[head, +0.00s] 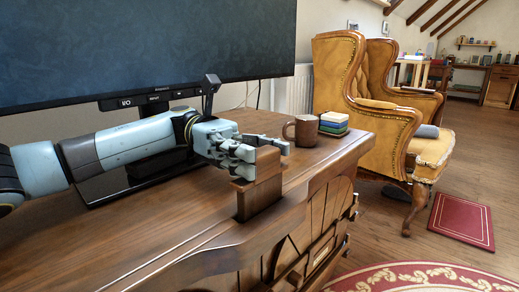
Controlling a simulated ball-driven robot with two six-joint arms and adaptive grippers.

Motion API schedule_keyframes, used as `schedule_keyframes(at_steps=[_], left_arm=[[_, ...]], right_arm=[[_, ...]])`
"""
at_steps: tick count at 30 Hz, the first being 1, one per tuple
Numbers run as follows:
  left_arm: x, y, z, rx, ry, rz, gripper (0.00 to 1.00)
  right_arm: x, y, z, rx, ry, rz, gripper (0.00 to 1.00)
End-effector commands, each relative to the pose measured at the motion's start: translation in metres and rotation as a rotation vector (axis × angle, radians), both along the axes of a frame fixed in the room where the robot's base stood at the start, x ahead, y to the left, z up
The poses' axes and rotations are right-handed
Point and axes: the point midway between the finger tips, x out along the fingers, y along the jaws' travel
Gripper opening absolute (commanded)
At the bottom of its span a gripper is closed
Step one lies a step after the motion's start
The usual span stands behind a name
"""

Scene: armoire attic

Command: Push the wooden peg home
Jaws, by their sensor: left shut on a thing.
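A wooden peg (268,163) shows as a small brown block above a larger upright wooden block (259,197) near the front edge of the wooden cabinet top. The peg looks level and its front end is visible. My left gripper (262,157) reaches in from the left and is shut on the peg, with one finger along its top and others at its left side. The fingers hide the back of the peg. How deep the peg sits in the block cannot be told. My right gripper is not in view.
A brown mug (302,131) and a stack of coloured coasters (334,123) stand behind and right of the peg. A large dark screen (150,45) stands along the back left. The cabinet top (150,240) is bare at front left. Yellow armchairs (345,75) stand beyond.

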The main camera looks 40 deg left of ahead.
Motion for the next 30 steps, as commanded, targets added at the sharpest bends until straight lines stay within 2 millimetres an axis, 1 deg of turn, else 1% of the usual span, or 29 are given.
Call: schedule_keyframes(at_steps=[1,3,10,30], left_arm=[[0.001,-0.001,0.006,-0.003,-0.010,0.003,0.01],[0.001,-0.002,0.012,-0.001,-0.014,0.003,0.01],[0.001,-0.003,0.024,0.001,-0.018,0.002,0.01],[-0.001,-0.001,0.024,0.005,-0.007,-0.006,0.01]], right_arm=[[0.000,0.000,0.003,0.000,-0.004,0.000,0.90],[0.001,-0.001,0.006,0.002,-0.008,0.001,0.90],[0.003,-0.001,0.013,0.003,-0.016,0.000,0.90],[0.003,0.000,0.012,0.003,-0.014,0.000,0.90]])
